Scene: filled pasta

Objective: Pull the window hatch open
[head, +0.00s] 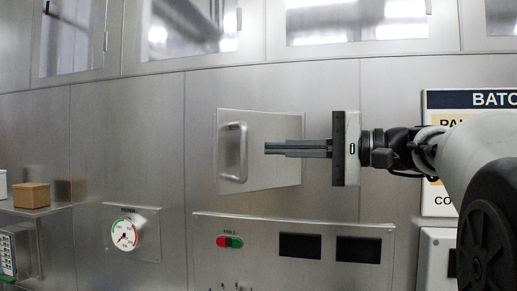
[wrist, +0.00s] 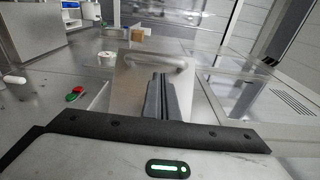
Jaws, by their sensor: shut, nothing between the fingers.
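The window hatch (head: 270,174) is a square metal panel on the steel wall, with an upright bar handle (head: 235,152) near its left edge. Its edges slant against the wall lines, so its left side looks swung out somewhat. My gripper (head: 267,148) points left across the hatch face, fingers together and empty, tips just right of the handle. The wrist view shows the shut fingers (wrist: 160,78) over the panel (wrist: 130,85), tips just short of the handle (wrist: 155,64). I cannot tell whether the fingers touch the panel.
A control panel (head: 262,256) with red and green buttons and dark displays lies below the hatch. A pressure gauge (head: 125,235) is at lower left. A brown box (head: 31,195) sits on a shelf at far left. A sign (head: 470,150) is behind my arm at right.

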